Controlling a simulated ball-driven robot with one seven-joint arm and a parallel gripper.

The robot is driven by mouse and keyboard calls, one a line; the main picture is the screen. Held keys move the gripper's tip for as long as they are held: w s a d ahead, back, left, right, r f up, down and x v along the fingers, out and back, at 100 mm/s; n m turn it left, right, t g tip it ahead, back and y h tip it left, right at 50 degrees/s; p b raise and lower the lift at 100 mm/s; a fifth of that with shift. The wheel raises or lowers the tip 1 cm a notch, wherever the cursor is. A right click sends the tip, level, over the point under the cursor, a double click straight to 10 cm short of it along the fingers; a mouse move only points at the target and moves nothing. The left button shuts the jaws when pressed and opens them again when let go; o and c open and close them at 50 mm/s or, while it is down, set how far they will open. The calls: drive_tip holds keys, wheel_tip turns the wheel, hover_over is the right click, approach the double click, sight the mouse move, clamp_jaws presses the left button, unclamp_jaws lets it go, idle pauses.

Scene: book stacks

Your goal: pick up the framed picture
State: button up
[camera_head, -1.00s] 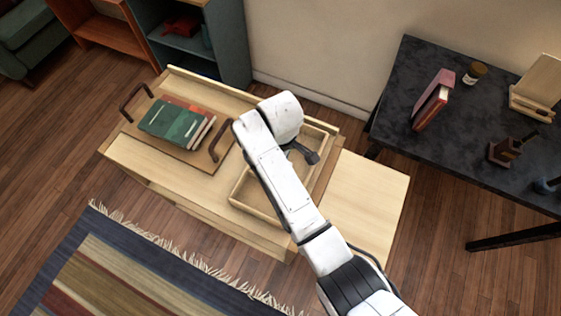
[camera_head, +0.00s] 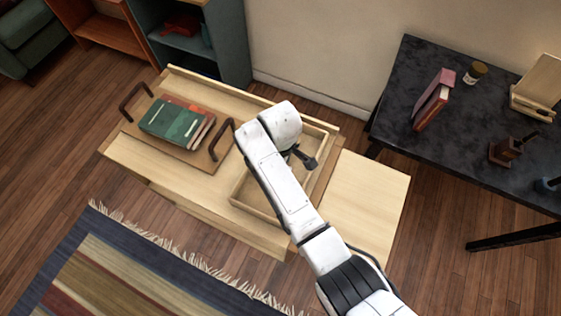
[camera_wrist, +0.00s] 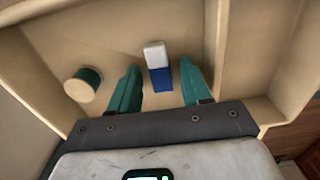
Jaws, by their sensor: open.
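I cannot make out a framed picture in either view. My gripper (camera_wrist: 160,68) shows in the wrist view with its two teal fingers apart. It points down into a light wooden tray (camera_wrist: 205,35) with raised walls. A white and blue block (camera_wrist: 158,66), like an eraser, lies in the tray, in line with the gap between the fingers. I cannot tell how far below the fingers it is. A small round teal and cream item (camera_wrist: 84,84) lies left of the fingers. In the head view my arm hides most of the gripper and part of the tray (camera_head: 238,197).
Left of the tray, a handled board (camera_head: 205,160) holds stacked books (camera_head: 170,122) on the pale bench (camera_head: 150,165). The dark table (camera_head: 410,90) at right bears leaning books (camera_head: 432,100), a jar (camera_head: 475,72) and a wooden stand (camera_head: 538,88). A striped rug (camera_head: 130,270) lies in front.

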drive_tip(key=shift+r, duration=0.1)
wheel_tip(320, 180, up, 12)
idle(0.5)
drive_tip(key=shift+r, duration=0.1)
